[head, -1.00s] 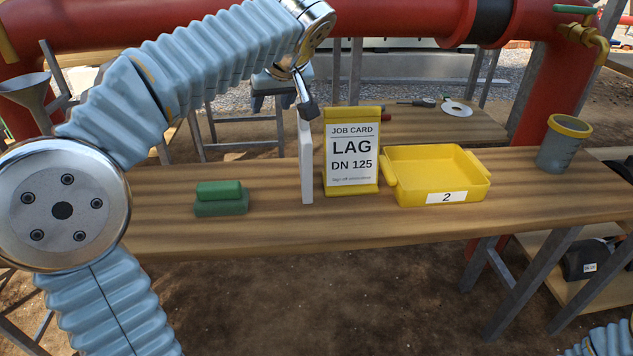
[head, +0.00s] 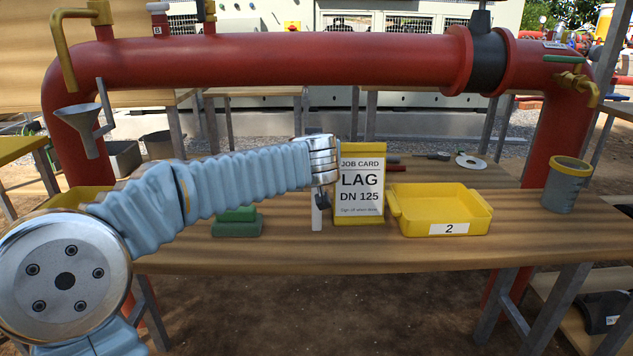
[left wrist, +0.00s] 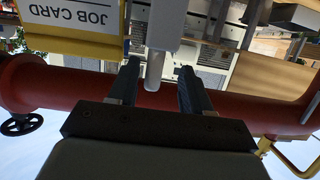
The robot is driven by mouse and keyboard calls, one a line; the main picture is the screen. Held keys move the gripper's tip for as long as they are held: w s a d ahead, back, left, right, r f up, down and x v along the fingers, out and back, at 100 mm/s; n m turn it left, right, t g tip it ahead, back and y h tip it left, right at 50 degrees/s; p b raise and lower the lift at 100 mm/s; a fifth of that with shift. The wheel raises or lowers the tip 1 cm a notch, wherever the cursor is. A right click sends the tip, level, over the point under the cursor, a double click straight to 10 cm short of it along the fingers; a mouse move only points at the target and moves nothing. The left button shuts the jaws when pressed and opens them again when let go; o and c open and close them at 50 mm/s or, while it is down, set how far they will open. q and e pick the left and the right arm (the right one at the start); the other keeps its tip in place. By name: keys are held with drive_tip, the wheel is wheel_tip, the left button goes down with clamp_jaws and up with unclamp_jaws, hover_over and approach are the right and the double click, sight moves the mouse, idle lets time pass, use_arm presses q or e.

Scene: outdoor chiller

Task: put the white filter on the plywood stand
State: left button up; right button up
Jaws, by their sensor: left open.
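The white filter, as I take it, is a narrow white upright piece (head: 316,216) on the bench, just left of the job card in the head view. My left arm hides its upper part. In the left wrist view it shows as a white body (left wrist: 165,24) with a narrower pale end between the fingers. My left gripper (left wrist: 157,78) is open, its fingers on either side of that end; contact is not clear. In the head view the left gripper (head: 321,198) is mostly hidden by its wrist. I cannot make out the plywood stand. My right gripper is out of view.
A yellow-framed job card (head: 360,185) stands close right of the filter. A yellow bin (head: 441,212) marked 2 and a grey cup (head: 567,187) are further right. Green blocks (head: 237,224) lie left, below my forearm. A red pipe (head: 270,62) runs behind. The bench front is clear.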

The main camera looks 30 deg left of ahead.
use_arm(q)
drive_tip(key=p+x, duration=0.1)
drive_tip(key=x, duration=0.1)
drive_tip(key=p+x, duration=0.1)
drive_tip(key=x, duration=0.2)
drive_tip(key=shift+w+d+r, duration=0.1)
drive_tip(key=shift+w+d, duration=0.15)
drive_tip(key=shift+w, duration=0.05)
drive_tip(key=shift+w+a, duration=0.15)
drive_tip(key=shift+w, duration=0.05)
clamp_jaws()
